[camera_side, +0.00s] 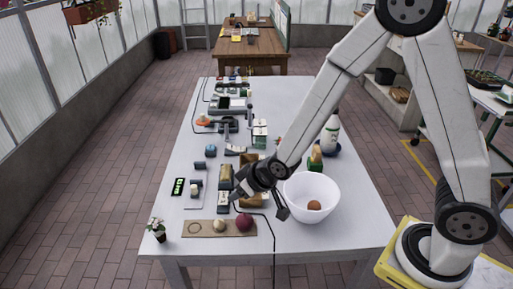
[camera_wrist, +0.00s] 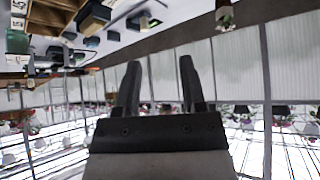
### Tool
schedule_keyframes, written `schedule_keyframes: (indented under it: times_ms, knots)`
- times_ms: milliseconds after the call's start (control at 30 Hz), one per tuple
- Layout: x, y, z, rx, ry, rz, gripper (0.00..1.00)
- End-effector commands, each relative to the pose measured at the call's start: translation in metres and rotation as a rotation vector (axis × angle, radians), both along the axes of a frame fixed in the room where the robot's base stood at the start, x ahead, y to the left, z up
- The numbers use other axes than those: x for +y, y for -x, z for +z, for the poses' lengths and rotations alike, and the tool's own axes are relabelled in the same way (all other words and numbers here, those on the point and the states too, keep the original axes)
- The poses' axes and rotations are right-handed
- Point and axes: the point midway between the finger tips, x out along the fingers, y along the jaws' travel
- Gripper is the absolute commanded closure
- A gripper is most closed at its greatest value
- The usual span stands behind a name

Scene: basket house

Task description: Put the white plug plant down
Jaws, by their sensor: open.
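A small plant (camera_side: 157,228), with pale and green leaves above a dark pot, stands upright at the near left corner of the white table. I take it for the white plug plant. A small pot-like thing at the top of the wrist view (camera_wrist: 225,15) looks like the same plant, seen tilted and cut off by the edge. My gripper (camera_side: 258,206) is open and empty, over the table to the right of the plant and clear of it. In the wrist view its two fingers (camera_wrist: 160,66) stand apart with nothing between them.
A brown board (camera_side: 205,235) with a ring mark, a pale ball (camera_side: 219,226) and a dark red ball (camera_side: 244,222) lies beside the plant. A white bowl (camera_side: 311,190) holding a brown ball stands right of my gripper. Several tools and boxes crowd the table's middle.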

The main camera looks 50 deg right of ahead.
Motion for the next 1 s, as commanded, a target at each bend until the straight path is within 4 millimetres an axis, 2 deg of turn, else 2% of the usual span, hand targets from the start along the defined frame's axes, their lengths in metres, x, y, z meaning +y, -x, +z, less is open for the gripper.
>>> schedule_keyframes:
  times_ms: [100, 300, 500, 700, 1000]
  knots:
    - [-0.027, 0.024, 0.015, 0.096, 0.017, -0.047, 0.48]
    - [-0.063, 0.074, 0.032, 0.268, 0.04, -0.118, 0.48]
    - [-0.085, 0.117, 0.043, 0.402, 0.051, -0.169, 0.48]
    - [-0.092, 0.136, 0.046, 0.458, 0.054, -0.187, 0.48]
    - [-0.092, 0.137, 0.046, 0.462, 0.055, -0.187, 0.48]
